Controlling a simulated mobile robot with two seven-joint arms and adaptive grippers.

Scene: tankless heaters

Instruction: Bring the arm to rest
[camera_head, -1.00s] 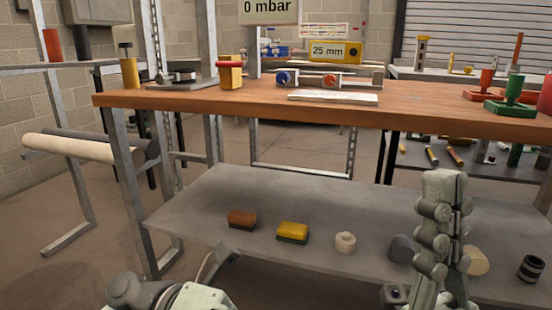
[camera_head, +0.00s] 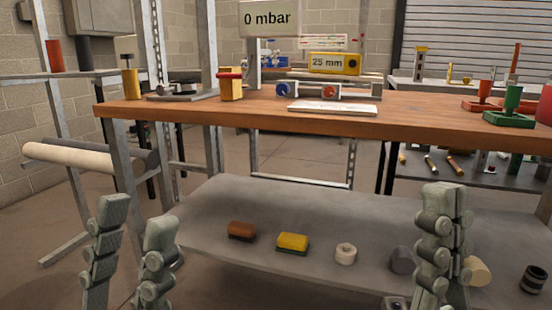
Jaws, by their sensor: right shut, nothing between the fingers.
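My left gripper (camera_head: 137,211) stands upright at the lower left, fingertips pointing up. Its two fingers are clearly apart with nothing between them. It is in front of the table's left legs and the left end of the lower shelf. My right gripper (camera_head: 445,190) stands upright at the lower right, its fingers together and empty. It is in front of the lower shelf and hides part of it. Both grippers are below the wooden tabletop (camera_head: 240,112) in the picture. The wrists are mostly cut off by the bottom edge.
The grey lower shelf (camera_head: 285,206) holds a brown brush-like block (camera_head: 241,231), a yellow and green sponge (camera_head: 293,243), a white roll (camera_head: 345,254) and a dark striped roll (camera_head: 533,279).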

